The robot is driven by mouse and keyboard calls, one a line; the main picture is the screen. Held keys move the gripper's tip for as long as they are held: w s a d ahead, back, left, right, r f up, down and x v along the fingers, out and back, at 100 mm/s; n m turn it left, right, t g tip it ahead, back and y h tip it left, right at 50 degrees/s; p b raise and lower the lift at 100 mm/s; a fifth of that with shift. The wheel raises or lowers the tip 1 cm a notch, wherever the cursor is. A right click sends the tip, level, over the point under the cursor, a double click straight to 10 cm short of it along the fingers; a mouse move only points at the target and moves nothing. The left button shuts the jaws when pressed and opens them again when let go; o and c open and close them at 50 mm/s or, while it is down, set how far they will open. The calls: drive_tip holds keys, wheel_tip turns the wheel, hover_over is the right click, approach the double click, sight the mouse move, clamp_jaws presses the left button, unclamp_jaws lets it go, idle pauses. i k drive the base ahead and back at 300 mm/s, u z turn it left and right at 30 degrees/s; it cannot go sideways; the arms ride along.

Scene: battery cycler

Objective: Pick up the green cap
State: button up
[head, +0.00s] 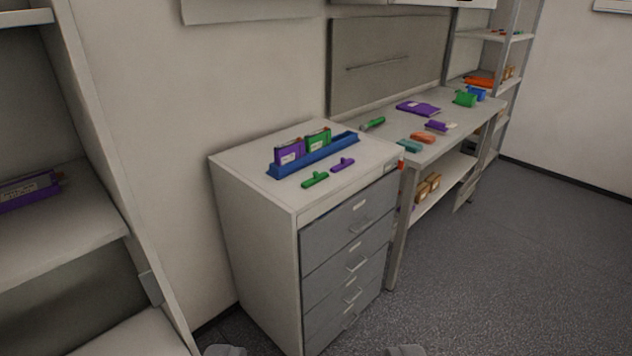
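A small green cap (315,179) lies on the top of a drawer cabinet (250,172), close to its front edge. A similar purple cap (343,164) lies just to its right and a little behind. Behind both, a long blue tray (320,154) holds a purple battery pack (289,152) and a green one (318,139), both upright. Only the tips of my gripper (315,351) show at the bottom edge of the view. They are wide apart with nothing between them, well away from the cabinet and the green cap.
A workbench (465,124) joins the cabinet on the right, with several coloured items and a green-handled tool (373,124) on it. A metal shelf rack (507,65) stands beyond. A white shelf unit (85,235) stands close on the left. The grey floor (500,270) at right is clear.

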sight(317, 176)
drive_tip(key=z, duration=0.3)
drive_tip(key=i, duration=2.35)
drive_tip(key=u, duration=0.6)
